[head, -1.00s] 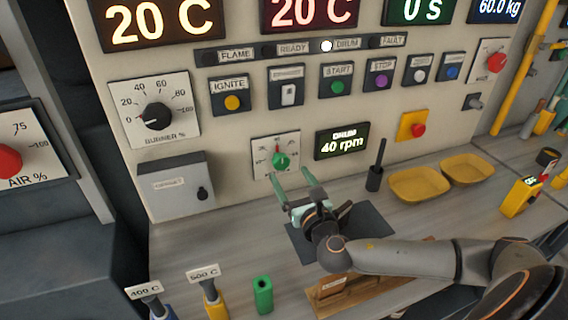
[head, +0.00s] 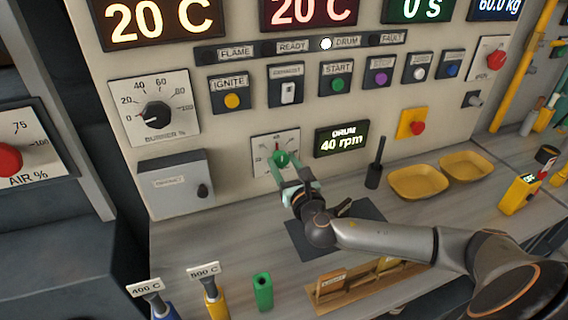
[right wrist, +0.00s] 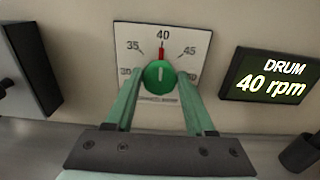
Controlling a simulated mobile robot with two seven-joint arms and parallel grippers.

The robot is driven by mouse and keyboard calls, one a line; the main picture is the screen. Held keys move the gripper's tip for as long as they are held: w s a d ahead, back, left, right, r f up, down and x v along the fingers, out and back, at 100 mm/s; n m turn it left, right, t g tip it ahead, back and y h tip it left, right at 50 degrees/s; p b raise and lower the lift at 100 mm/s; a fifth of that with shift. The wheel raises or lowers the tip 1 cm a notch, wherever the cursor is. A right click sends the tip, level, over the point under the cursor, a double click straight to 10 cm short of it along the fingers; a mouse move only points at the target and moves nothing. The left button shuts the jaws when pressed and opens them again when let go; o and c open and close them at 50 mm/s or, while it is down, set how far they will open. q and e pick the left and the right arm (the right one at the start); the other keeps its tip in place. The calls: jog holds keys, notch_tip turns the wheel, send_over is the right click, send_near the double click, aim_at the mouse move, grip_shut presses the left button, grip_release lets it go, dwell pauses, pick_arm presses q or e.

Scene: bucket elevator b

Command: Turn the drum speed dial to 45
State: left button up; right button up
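The drum speed dial (head: 281,158) is a green knob on a white scale plate low on the panel. In the right wrist view the green dial (right wrist: 159,75) has its red pointer straight up at 40, with 45 marked to the upper right. The drum display (head: 342,139) reads 40 rpm; it also shows in the right wrist view (right wrist: 270,78). My right gripper (head: 292,170) has its green fingers apart, one on each side of the dial (right wrist: 158,92). Whether the fingertips touch the knob, I cannot tell. My left gripper is not in view.
A grey box (head: 175,184) juts from the panel left of the dial. A black holder (head: 374,174) and yellow bowls (head: 418,182) stand on the counter to the right.

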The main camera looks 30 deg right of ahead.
grip_shut()
jog(key=shift+m, duration=0.4)
jog(key=m+b, duration=0.1)
jog(key=m, duration=0.3)
jog(key=shift+d+f+m, duration=0.1)
jog(key=shift+m, duration=0.2)
jog(key=m, duration=0.4)
jog(key=shift+d+b, duration=0.1)
jog(key=shift+b, duration=0.25)
jog(key=shift+m, duration=0.3)
jog(key=o, duration=0.5)
grip_release()
